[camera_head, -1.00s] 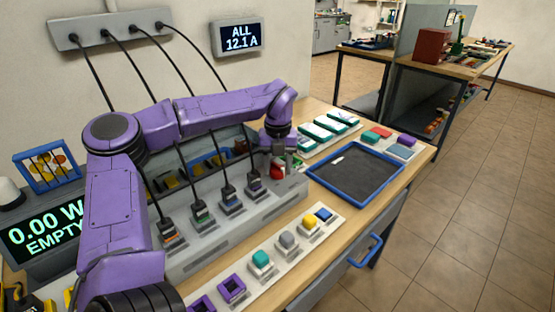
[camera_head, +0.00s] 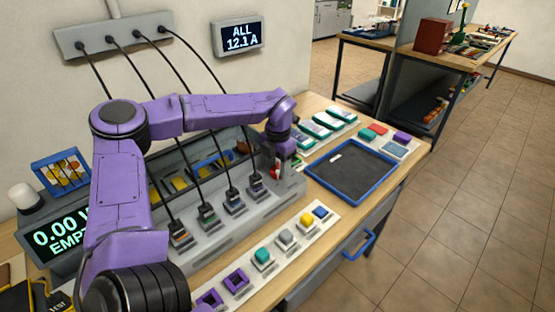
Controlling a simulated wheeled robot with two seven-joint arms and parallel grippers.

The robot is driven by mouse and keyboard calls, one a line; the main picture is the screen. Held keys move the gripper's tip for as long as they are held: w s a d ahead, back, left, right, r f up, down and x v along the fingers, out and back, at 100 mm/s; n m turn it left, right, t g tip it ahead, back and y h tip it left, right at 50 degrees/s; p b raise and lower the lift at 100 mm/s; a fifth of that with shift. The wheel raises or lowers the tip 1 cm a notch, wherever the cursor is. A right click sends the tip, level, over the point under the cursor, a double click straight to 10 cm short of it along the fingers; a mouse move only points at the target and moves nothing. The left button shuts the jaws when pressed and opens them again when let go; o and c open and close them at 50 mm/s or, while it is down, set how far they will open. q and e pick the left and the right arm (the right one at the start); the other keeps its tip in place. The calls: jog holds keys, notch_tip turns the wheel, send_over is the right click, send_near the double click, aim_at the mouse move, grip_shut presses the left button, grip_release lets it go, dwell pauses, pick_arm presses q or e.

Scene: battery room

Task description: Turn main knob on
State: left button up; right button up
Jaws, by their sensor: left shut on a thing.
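My left arm reaches across the charging bench, and my left gripper (camera_head: 276,172) points down at the right end of the grey charger unit (camera_head: 215,238). It is shut on a red knob (camera_head: 275,174), of which only a small part shows beside the fingers. The gripper and wrist hide most of the knob, so I cannot tell its turned position. A wall display (camera_head: 239,36) reads "ALL 12.1 A". My right gripper is not in view.
Cables hang from a wall strip (camera_head: 112,35) to plugs on the charger unit. A blue-rimmed tray (camera_head: 387,190) lies to the right. A strip of coloured blocks (camera_head: 335,207) lies in front. A dark display (camera_head: 62,232) reading "0.00" and "EMP" is partly hidden by my arm.

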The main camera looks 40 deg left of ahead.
aim_at(278, 166)
pick_arm(q)
jog(key=shift+w+r+m, duration=0.1)
jog(key=shift+r+m, duration=0.05)
jog(key=shift+m, duration=0.35)
jog(key=o, duration=1)
jog(key=shift+o, duration=0.2)
notch_tip(278, 166, up, 10)
jog(key=b, duration=0.1)
jog(key=shift+r, duration=0.2)
